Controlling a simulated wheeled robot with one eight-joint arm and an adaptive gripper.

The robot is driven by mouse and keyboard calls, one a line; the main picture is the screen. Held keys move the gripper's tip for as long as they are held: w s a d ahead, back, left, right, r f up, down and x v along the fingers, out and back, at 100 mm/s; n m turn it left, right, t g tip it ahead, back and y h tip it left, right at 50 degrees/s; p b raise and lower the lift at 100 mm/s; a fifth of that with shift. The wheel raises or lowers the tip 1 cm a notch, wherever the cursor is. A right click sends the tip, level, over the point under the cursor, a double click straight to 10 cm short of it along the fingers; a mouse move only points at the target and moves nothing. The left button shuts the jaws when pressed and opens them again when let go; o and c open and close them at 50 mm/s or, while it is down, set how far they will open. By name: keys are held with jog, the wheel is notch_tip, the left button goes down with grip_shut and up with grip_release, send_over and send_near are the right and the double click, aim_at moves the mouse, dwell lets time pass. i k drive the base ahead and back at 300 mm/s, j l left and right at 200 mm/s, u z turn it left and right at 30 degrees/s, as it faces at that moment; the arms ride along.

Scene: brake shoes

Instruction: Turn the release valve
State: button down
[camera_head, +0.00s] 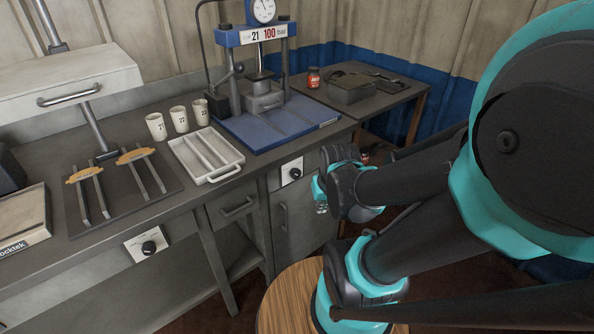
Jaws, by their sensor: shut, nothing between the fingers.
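A blue hydraulic press (264,95) with a round gauge (263,10) and a sign reading 21 and 100 bar stands on the bench's right part. A grey lever or handle (229,73) is at its left side. A black knob on a white plate (294,173) is on the bench front below the press, and a similar knob (149,247) is on the front further left. No label marks which one is the release valve. My gripper (320,208) is small and partly in view, right of and a little below the right knob, shut and apart from it.
On the bench (176,203) are a white slotted tray (207,155), several white cups (180,118) and brake shoes on a dark mat (68,231). A side table (397,97) holds a red jar (313,77) and a grey box (350,95). A round wooden top (287,299) is below.

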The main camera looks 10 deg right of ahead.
aim_at(295, 173)
jog(key=k+j+z, duration=0.1)
jog(key=k, duration=0.25)
jog(key=k+j, duration=0.25)
jog(key=k+j+z, duration=0.15)
jog(key=k, duration=0.35)
